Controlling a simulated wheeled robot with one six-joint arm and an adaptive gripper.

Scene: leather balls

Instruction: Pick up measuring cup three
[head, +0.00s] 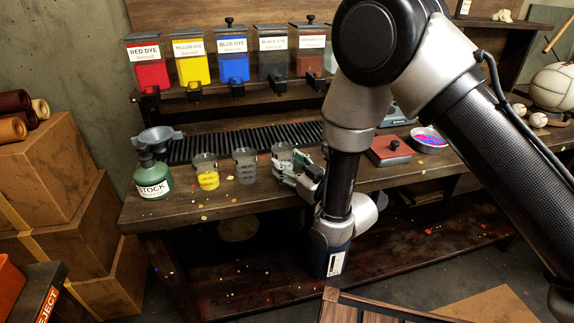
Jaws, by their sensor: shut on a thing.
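Measuring cups stand in a row on the workbench (160,212). The leftmost cup (207,179) is clear with yellow in its lower part. The middle cup (245,166) is clear and greyish. The rightmost cup (283,152) is at my gripper (284,170), partly hidden by its fingers. My gripper reaches in from the right, low over the bench's front edge, and is shut on this rightmost cup. The cup looks upright. I cannot tell whether its base touches the bench.
A green stock bottle (153,178) with a funnel (158,138) stands at the left. A black ribbed strip (220,143) runs behind the cups. Dye dispensers line the shelf above. A red-lidded box (389,151) and a bowl (428,140) are right of my arm.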

